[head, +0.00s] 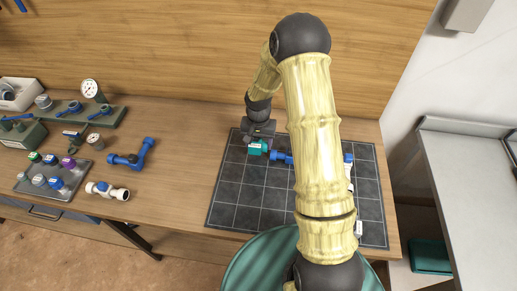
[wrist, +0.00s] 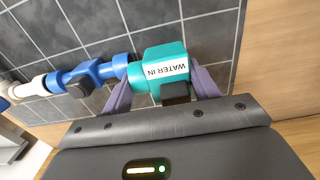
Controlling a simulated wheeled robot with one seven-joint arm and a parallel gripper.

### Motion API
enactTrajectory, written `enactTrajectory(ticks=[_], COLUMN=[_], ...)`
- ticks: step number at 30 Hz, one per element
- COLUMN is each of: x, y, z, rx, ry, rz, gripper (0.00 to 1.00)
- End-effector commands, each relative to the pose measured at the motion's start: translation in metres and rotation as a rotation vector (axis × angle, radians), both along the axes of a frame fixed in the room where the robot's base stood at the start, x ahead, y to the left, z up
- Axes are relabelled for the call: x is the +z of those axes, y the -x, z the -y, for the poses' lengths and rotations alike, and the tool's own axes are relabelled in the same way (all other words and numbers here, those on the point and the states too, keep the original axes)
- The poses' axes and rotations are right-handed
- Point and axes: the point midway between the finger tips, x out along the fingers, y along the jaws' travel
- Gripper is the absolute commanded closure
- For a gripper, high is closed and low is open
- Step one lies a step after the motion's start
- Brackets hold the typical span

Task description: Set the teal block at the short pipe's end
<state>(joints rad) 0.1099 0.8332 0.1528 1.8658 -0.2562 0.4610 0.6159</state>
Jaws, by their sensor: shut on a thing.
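The teal block (wrist: 168,65), with a white label reading "WATER IN", is between the fingers of my gripper (wrist: 163,98) in the wrist view. My gripper is shut on it. The block meets or nearly meets the end of a blue pipe piece (wrist: 118,66); I cannot tell whether they touch. That piece leads into a blue fitting with a black part, then white pipe (wrist: 34,90). In the head view the teal block (head: 256,148) is on or just above the dark tiled mat (head: 236,190), left of the blue pipe (head: 281,157). My arm hides part of the pipe run.
Left on the wooden bench lie a blue elbow pipe (head: 131,158), a white and blue fitting (head: 107,190) and a grey tray (head: 52,180) of coloured caps. A green rack (head: 85,115) stands behind. The mat's front left is clear.

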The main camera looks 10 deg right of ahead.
Motion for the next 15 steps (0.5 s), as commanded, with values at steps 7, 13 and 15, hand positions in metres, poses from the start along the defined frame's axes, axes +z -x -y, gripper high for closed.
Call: enactTrajectory(ticks=[7, 13, 15], x=[-0.019, -0.040, -0.041], y=[0.001, 0.000, 0.000], z=[0.000, 0.000, 0.000], rx=[-0.001, -0.001, -0.001], ry=[-0.001, 0.000, 0.000], rz=[-0.004, -0.001, 0.001], gripper=[0.78, 0.78, 0.78])
